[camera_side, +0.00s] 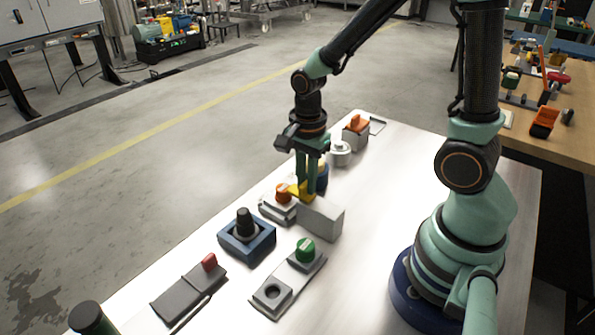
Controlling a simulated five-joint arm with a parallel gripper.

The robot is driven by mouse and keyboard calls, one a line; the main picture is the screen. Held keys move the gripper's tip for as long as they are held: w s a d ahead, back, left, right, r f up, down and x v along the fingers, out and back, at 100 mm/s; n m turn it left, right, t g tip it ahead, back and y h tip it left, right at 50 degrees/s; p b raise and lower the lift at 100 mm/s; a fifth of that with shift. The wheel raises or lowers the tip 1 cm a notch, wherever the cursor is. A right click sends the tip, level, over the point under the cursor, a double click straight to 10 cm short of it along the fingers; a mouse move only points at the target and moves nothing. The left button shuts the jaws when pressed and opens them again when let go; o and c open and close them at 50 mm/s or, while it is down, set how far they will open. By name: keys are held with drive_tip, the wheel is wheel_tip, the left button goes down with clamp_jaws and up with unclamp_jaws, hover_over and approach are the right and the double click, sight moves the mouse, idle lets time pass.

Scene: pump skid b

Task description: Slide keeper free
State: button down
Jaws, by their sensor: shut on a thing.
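My gripper (308,185) points straight down over the middle of the table. Its green fingers are shut on a small yellow piece (294,190), which looks like the keeper. The yellow piece lies between a grey base with an orange knob (282,193) on its left and a plain grey block (321,218) in front on its right. The fingers cover part of the yellow piece. I cannot tell whether it still touches the grey base or block. A dark blue round part (322,177) shows partly behind the fingers.
On the table (376,219), a blue square holder with a black knob (245,237), a grey plate with a green knob (305,250) and a grey slab with a red knob (208,262) stand in front. A white round part (340,152) and an orange-topped block (355,128) stand behind.

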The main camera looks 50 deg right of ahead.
drive_tip(key=shift+s, duration=2.7)
drive_tip(key=c, duration=0.8)
unclamp_jaws()
drive_tip(key=shift+c, duration=0.2)
drive_tip(key=shift+r, duration=0.1)
drive_tip(key=shift+s+r, duration=0.1)
drive_tip(key=shift+r, duration=2.8)
